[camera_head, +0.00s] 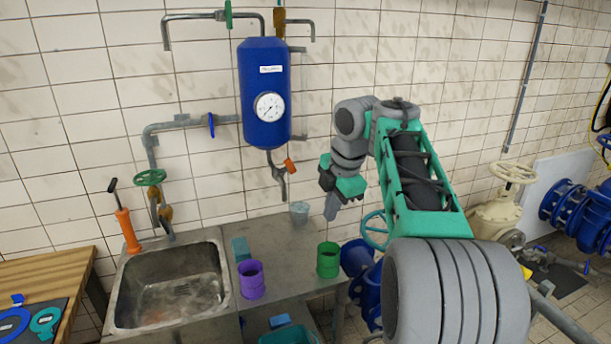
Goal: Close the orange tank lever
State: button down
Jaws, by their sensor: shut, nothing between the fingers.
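The blue tank (264,92) with a round gauge hangs on the tiled wall. Below it, a small orange lever (290,166) sits on the grey outlet pipe (279,178), tilted a little. A brown-orange lever (279,20) also stands upright on the pipe above the tank. My gripper (331,212) is shut and empty, pointing down. It appears to the right of and lower than the orange lever under the tank, with a clear gap in the picture. My arm reaches in from the right.
A steel sink (228,285) and counter (280,236) lie below. A purple cup (251,279), green cup (328,260) and small grey cup (299,212) stand on the counter. A blue lever (211,125) is on the left pipe. A teal handwheel (375,230) is behind my arm.

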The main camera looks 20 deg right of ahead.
aim_at(289, 167)
jog(key=k, duration=0.85)
jog(key=u, duration=0.15)
jog(key=i, duration=1.9)
jog(key=u, duration=0.4)
